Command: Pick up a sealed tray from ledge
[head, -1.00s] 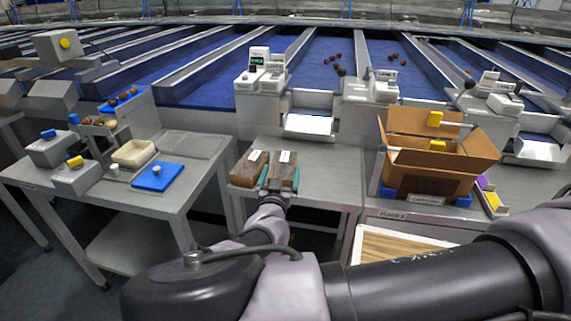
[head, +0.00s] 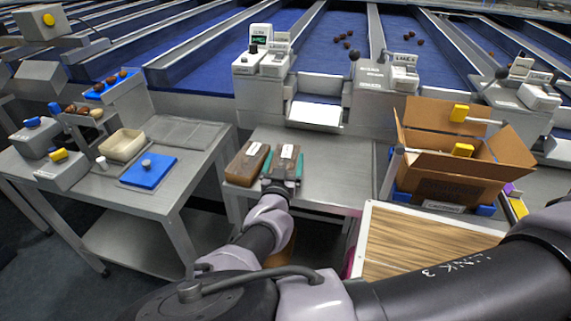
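Two brown sealed trays with white labels lie side by side on the grey metal ledge (head: 335,185): the left tray (head: 243,168) and the right tray (head: 285,156). My gripper (head: 283,167) is at the near end of the right tray. Its teal fingers stand one on each side of that tray, the left one in the gap between the trays. I cannot tell whether the fingers touch the tray's sides. The right tray appears to rest on the ledge, but its underside is hidden.
An open cardboard carton (head: 450,185) stands to the right, beyond a wood-topped board (head: 420,245). A side table (head: 130,200) on the left holds a blue pad (head: 150,170) and a cream bowl (head: 122,145). The ledge right of the trays is clear.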

